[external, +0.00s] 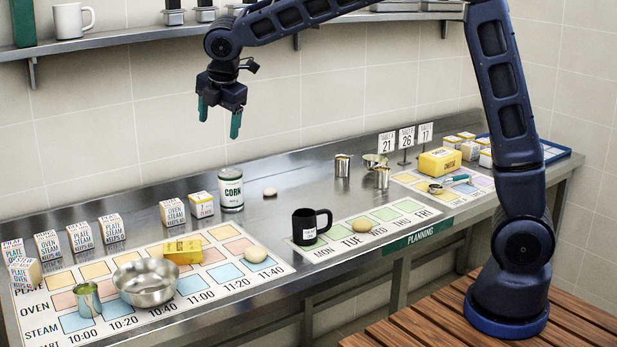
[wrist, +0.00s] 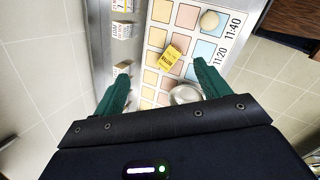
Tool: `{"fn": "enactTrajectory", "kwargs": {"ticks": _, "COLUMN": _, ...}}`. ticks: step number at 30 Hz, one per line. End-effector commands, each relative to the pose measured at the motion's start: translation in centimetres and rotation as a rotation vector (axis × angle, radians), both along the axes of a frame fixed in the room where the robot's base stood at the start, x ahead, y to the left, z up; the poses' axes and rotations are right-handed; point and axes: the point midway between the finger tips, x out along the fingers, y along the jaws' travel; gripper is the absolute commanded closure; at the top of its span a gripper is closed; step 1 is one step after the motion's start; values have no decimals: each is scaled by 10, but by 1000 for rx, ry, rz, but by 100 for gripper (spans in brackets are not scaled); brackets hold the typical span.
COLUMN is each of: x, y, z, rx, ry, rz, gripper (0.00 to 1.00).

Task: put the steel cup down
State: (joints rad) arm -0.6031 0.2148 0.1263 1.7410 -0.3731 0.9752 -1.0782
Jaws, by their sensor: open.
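My gripper (external: 219,117) is open and empty, high above the counter's left half, with its green fingers pointing down. In the wrist view the open fingers (wrist: 161,67) have nothing between them but the distant mat. One steel cup (external: 87,300) stands upright at the lower left on the time-chart mat, left of the steel bowl (external: 146,281). Which cup the task means cannot be told. My gripper touches none of them.
The time-chart mat (external: 110,335) also holds a yellow packet (external: 183,250) and a bun (external: 255,254). A corn can (external: 230,189), a black mug (external: 311,226) and several small boxes (external: 83,236) stand around it. A shelf (external: 150,42) runs above. Bare counter lies around the egg-like item (external: 270,191).

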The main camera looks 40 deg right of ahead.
Motion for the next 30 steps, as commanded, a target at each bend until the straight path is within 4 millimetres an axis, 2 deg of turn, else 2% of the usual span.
{"fn": "enactTrajectory", "kwargs": {"ticks": 1, "x": -5, "y": -26, "z": 11, "rx": 24, "ry": -5, "rz": -67, "gripper": 25}}
{"fn": "enactTrajectory", "kwargs": {"ticks": 3, "x": -12, "y": -57, "z": 21, "rx": 57, "ry": -8, "rz": -160, "gripper": 25}}
{"fn": "enactTrajectory", "kwargs": {"ticks": 8, "x": -35, "y": -124, "z": 38, "rx": 135, "ry": -15, "rz": -372, "gripper": 25}}
{"fn": "enactTrajectory", "kwargs": {"ticks": 15, "x": -83, "y": -215, "z": 53, "rx": 256, "ry": -29, "rz": -690, "gripper": 25}}
{"fn": "enactTrajectory", "kwargs": {"ticks": 21, "x": -132, "y": -279, "z": 55, "rx": 364, "ry": -43, "rz": -955, "gripper": 25}}
{"fn": "enactTrajectory", "kwargs": {"ticks": 30, "x": -215, "y": -353, "z": 39, "rx": 536, "ry": -61, "rz": -1349, "gripper": 25}}
